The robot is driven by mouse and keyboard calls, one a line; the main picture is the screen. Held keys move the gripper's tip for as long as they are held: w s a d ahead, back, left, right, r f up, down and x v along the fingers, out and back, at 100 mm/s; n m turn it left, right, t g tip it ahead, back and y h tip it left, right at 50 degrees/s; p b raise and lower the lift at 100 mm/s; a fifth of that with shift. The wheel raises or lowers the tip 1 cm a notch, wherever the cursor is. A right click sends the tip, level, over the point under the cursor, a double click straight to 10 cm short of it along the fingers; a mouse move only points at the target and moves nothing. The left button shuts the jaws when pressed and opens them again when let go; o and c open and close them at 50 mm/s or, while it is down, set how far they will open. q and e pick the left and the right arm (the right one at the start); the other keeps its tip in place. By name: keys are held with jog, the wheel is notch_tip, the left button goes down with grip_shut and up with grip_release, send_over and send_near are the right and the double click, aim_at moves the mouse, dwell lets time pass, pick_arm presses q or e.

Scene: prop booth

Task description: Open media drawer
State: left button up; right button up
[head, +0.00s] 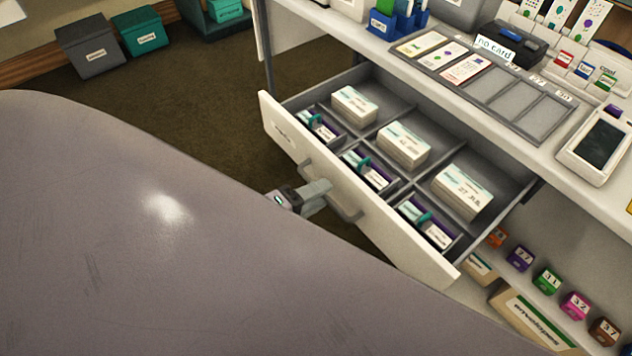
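The media drawer (392,228) is a white-fronted drawer under the counter, pulled well out, with its grey divided inside showing. Its front has a bar handle (347,212) and a small label. My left gripper (320,190) is at the middle of the handle, its fingers overlapping the bar. Part of the bar is hidden behind the fingers, and I cannot tell whether they are closed on it. My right gripper is not in view.
The drawer holds stacks of white cards (404,145) and smaller packs. A card tray (487,85) and a white handheld device (597,145) lie on the counter above. Labelled small boxes (547,280) stand on a shelf at lower right. Bins (92,45) stand on the floor at upper left.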

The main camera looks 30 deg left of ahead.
pick_arm(q)
jog(key=b+v, duration=0.1)
jog(key=v, duration=0.6)
dwell(0.6)
notch_tip(320, 180, down, 6)
jog(key=s+d+m+g+y+p, duration=0.3)
jog(key=m+g+p, duration=0.1)
jog(key=m, duration=1.2)
jog(key=shift+p, duration=0.7)
dwell(4.1)
